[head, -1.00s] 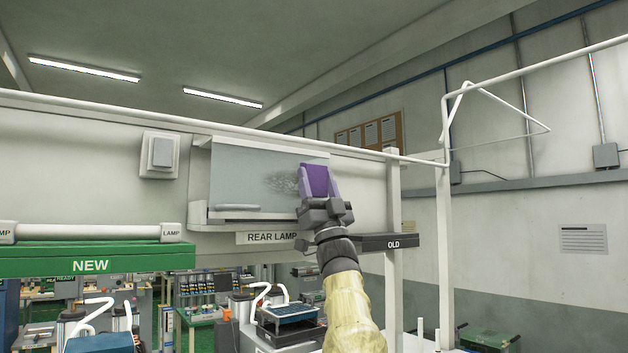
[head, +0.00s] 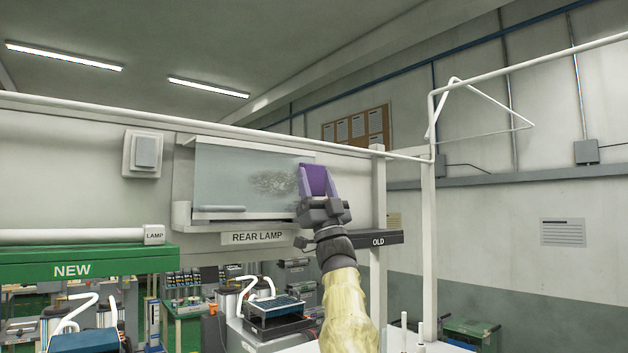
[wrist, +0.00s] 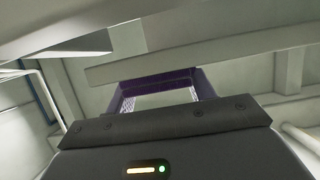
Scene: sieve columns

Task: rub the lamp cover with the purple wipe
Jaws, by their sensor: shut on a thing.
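The lamp cover (head: 225,183) is a pale, see-through panel in a white housing above the "REAR LAMP" label. A grey, speckled smudge (head: 273,184) marks its right part. My gripper (head: 319,200) is shut on the purple wipe (head: 314,180), which stands up from the jaws at the cover's right end, just right of the smudge. I cannot tell whether the wipe touches the cover. In the wrist view the wipe (wrist: 156,80) shows as a purple edge beyond my gripper's dark body.
A green "NEW" shelf (head: 110,266) holding a white lamp tube (head: 70,236) is at left. A dark "OLD" shelf (head: 385,239) is right of my gripper. A switch (head: 143,153) is on the panel left of the cover. White posts (head: 428,260) stand at right.

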